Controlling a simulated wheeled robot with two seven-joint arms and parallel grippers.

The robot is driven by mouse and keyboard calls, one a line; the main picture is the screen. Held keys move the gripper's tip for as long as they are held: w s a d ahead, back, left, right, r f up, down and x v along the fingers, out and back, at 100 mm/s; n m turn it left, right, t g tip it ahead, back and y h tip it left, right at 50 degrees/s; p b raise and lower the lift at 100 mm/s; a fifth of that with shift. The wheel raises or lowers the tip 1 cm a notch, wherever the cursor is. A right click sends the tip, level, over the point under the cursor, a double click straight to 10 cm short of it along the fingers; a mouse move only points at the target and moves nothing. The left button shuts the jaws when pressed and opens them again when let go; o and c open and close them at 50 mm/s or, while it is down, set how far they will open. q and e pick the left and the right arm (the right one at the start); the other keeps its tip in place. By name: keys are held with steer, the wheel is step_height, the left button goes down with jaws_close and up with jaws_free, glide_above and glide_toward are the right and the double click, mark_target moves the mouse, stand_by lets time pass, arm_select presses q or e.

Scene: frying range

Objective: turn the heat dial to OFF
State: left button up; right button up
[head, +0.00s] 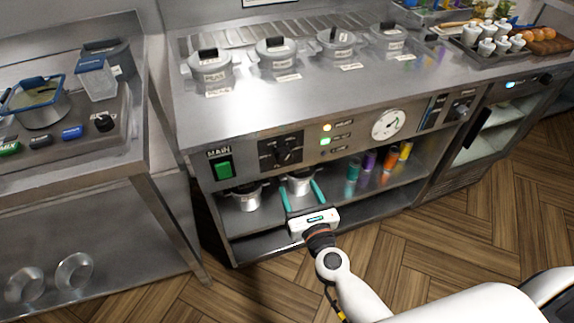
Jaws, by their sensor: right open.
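A black rotary dial (285,152) sits on a dark plate on the front panel of the range, between the green MAIN switch (223,169) and the indicator lights. Its markings are too small to read. Another black dial (459,109) is at the right end of the same panel. I cannot tell from the lettering which one is the heat dial. My right gripper (299,187) is open, with its two teal fingers pointing up toward the panel, below the left dial and apart from it. Nothing is between the fingers that I can see it gripping. My left gripper is out of view.
Small pots (246,197) and colored bottles (370,162) stand on the shelf below the panel, behind my right gripper. A round gauge (389,124) is right of the lights. Lidded pots (276,52) line the worktop. The wooden floor (440,240) in front is clear.

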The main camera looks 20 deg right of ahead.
mark_target(285, 160)
steer(key=w, duration=0.9)
steer(key=shift+w+a+p, duration=0.1)
steer(key=shift+w+p, duration=0.2)
steer(key=shift+w, duration=0.1)
steer(key=c, duration=1)
steer(key=shift+o, duration=0.2)
